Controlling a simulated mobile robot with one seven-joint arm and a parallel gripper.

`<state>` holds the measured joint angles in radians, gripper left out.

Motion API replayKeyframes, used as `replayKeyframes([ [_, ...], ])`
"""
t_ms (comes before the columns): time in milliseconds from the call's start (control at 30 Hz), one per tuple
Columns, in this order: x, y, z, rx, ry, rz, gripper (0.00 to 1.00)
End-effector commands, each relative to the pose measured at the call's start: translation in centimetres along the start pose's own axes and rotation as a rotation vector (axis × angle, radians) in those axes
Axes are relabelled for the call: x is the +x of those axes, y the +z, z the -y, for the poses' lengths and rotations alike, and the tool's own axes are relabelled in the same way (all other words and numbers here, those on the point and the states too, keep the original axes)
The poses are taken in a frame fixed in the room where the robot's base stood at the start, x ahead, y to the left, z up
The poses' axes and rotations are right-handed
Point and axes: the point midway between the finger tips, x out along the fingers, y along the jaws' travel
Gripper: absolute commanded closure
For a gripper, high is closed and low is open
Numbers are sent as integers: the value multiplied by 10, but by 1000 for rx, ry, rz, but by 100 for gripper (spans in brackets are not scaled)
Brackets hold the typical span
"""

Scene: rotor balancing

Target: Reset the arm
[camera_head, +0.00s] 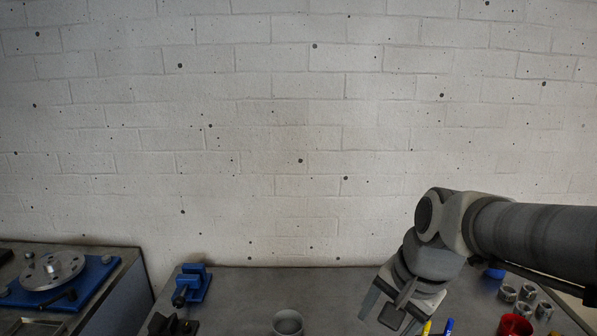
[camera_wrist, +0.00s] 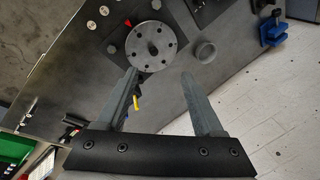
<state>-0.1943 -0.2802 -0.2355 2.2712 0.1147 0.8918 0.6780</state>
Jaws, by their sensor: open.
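My gripper (camera_head: 388,316) hangs at the right in the head view, above the grey workbench (camera_head: 245,280). Its two fingers are spread wide apart. In the wrist view the gripper (camera_wrist: 160,75) is open, with nothing between its fingers. A round metal rotor disc (camera_wrist: 153,46) with a ring of holes shows just beyond the fingertips, on a dark square base with a red mark. I cannot tell the exact height of the fingers above the bench.
A grey cup (camera_head: 287,323) and a blue vise (camera_head: 190,284) stand on the bench. At right are a red cup (camera_head: 515,325), several metal nuts (camera_head: 526,293) and yellow and blue markers. A side table at left bears a blue plate (camera_head: 95,275) with a metal disc.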

Motion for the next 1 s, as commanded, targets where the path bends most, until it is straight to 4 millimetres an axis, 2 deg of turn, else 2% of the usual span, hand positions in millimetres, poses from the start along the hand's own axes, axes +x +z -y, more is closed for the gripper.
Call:
replayKeyframes([
  [33,-11,7,-6,-84,-18,-27,31],
  [200,-36,30,-27,-406,-29,-128,31],
  [400,-50,48,-48,-691,11,-234,31],
  [600,-54,55,-57,-805,43,-275,31],
  [1000,-54,55,-57,-811,44,-275,31],
])
